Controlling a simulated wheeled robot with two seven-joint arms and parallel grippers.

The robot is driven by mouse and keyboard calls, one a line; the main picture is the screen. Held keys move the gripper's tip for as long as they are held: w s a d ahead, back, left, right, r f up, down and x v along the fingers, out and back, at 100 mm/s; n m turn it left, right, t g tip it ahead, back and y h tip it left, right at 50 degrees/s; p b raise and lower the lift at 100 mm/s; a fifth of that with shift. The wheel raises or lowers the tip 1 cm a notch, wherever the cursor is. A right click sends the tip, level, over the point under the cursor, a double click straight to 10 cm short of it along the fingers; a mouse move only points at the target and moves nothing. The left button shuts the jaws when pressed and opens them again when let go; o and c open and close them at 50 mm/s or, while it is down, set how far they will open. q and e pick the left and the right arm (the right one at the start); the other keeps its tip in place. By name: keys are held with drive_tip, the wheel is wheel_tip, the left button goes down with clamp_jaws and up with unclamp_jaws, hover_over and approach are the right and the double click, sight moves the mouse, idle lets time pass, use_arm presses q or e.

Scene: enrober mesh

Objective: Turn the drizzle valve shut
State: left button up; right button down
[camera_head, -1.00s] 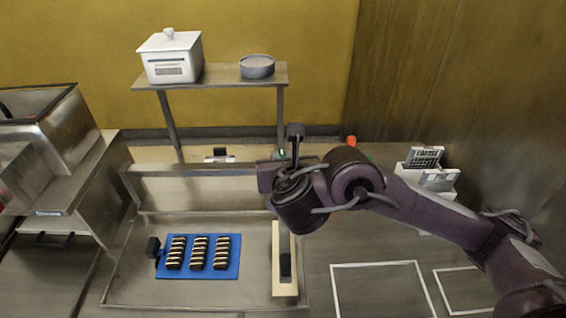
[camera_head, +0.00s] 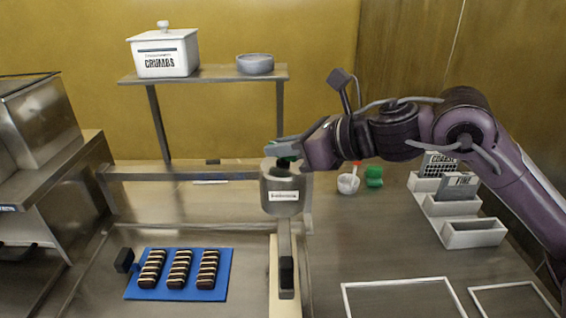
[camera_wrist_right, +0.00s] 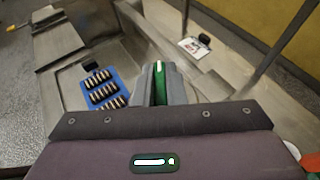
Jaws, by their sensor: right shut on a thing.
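A grey metal pot (camera_head: 283,196) with a white label stands above the right end of the steel tray. My right gripper (camera_head: 278,150) reaches in from the right, over the pot's top. The angle of the handle is hard to tell. My left gripper is in neither view.
Several striped chocolate bars lie on a blue mat (camera_head: 136,292) left of the pot. A shelf (camera_head: 215,74) with a white crumbs box (camera_head: 165,55) and a grey bowl (camera_head: 255,64) stands behind. White bins (camera_head: 473,234) stand at the right.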

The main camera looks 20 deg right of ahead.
drive_tip(key=shift+w+n+g+y, duration=0.1)
drive_tip(key=shift+n+g+y, duration=0.3)
drive_tip(key=shift+n+y, duration=0.1)
drive_tip(key=shift+r+n+g+y, duration=0.15)
drive_tip(key=shift+n+g+y, duration=0.45)
drive_tip(key=shift+n+g, duration=0.3)
drive_tip(key=shift+n+g+y+p, duration=0.6)
drive_tip(key=shift+n+g+p, duration=0.25)
drive_tip(key=shift+n+g, duration=0.15)
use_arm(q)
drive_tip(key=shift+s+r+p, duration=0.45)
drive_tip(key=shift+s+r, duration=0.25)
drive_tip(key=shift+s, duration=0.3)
use_arm(e)
drive_tip(key=shift+n+g, duration=0.7)
drive_tip(key=shift+g, duration=0.1)
drive_tip(key=c, duration=1.5)
unclamp_jaws()
drive_tip(key=shift+f, duration=0.2)
use_arm(q)
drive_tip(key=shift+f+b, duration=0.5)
drive_tip(key=shift+b, duration=0.05)
use_arm(e)
drive_tip(key=v, duration=0.7)
drive_tip(key=shift+d+r, duration=0.1)
drive_tip(key=shift+d, duration=0.3)
